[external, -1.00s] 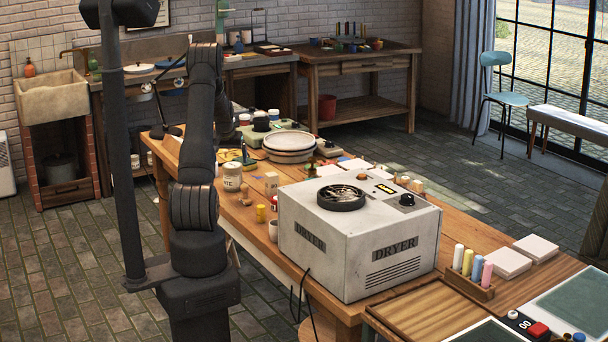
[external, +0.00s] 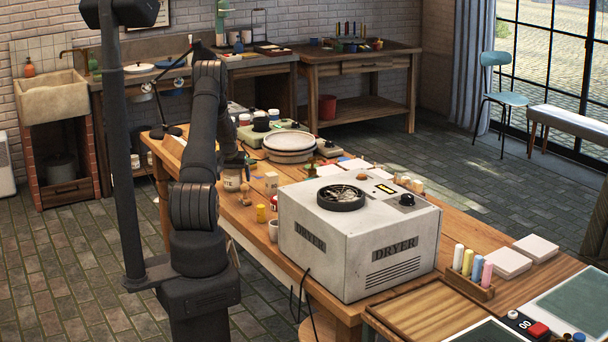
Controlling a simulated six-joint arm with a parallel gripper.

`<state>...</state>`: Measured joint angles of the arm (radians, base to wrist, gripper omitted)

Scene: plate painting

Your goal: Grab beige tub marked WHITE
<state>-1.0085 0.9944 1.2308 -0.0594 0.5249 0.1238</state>
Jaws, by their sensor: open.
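The beige tub (external: 231,183) stands upright on the wooden table, just right of my arm. Its upper part is partly covered by my gripper, and its lettering is too small to read here. My gripper (external: 237,166) points down right at the top of the tub. It is open; whether its fingers are around the tub or just above it cannot be told from this view.
A small pale block (external: 271,183), a wooden knob-like piece (external: 246,193), a yellow jar (external: 261,213) and a pale cup (external: 273,230) stand close by. Stacked round plates (external: 290,145) lie behind. The large DRYER box (external: 355,245) stands to the right.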

